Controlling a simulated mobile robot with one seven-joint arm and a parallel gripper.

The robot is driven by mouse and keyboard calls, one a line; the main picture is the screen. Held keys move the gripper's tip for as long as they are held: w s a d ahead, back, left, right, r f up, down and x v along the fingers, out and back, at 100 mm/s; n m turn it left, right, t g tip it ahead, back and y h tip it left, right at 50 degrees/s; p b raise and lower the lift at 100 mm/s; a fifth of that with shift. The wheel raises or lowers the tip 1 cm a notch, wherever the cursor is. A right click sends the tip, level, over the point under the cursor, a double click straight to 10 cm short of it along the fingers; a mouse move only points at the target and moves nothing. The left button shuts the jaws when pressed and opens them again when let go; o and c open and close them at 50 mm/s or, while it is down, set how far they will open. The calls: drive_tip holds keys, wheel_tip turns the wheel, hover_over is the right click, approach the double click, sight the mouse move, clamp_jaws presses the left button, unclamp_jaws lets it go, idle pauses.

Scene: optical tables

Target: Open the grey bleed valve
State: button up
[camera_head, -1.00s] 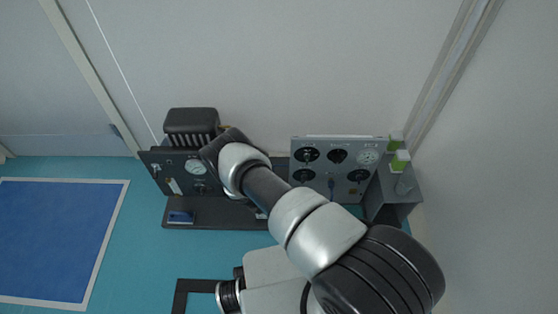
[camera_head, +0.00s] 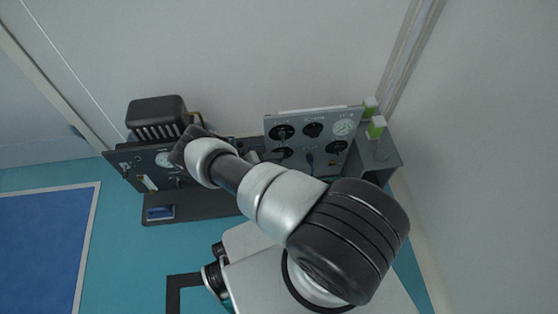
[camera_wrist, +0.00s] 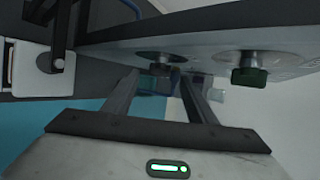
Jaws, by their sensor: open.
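A grey upright panel (camera_head: 350,115) carries several round black knobs and a white dial (camera_head: 344,127). In the head view my arm covers part of its lower edge. I cannot tell for sure which fitting is the grey bleed valve. In the wrist view the panel face (camera_wrist: 205,40) runs across the top, with a dark knob (camera_wrist: 160,70) and a greenish-black knob (camera_wrist: 250,72) on round plates. My gripper (camera_wrist: 158,80) is open and empty. Its fingertips appear either side of the dark knob in the picture; contact is not clear. The head view hides the gripper.
A black panel (camera_head: 125,172) with a dial and a finned black unit (camera_head: 157,112) stand at left. A blue block (camera_head: 160,213) lies on the dark base. A grey box (camera_head: 385,160) with green-and-white items (camera_head: 376,127) stands right of the grey panel, near the wall.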

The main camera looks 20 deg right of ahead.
drive_tip(key=b+x, duration=0.1)
drive_tip(key=x, duration=0.4)
drive_tip(key=shift+w+d, duration=0.1)
drive_tip(key=shift+d, duration=0.05)
drive_tip(key=c, duration=1.1)
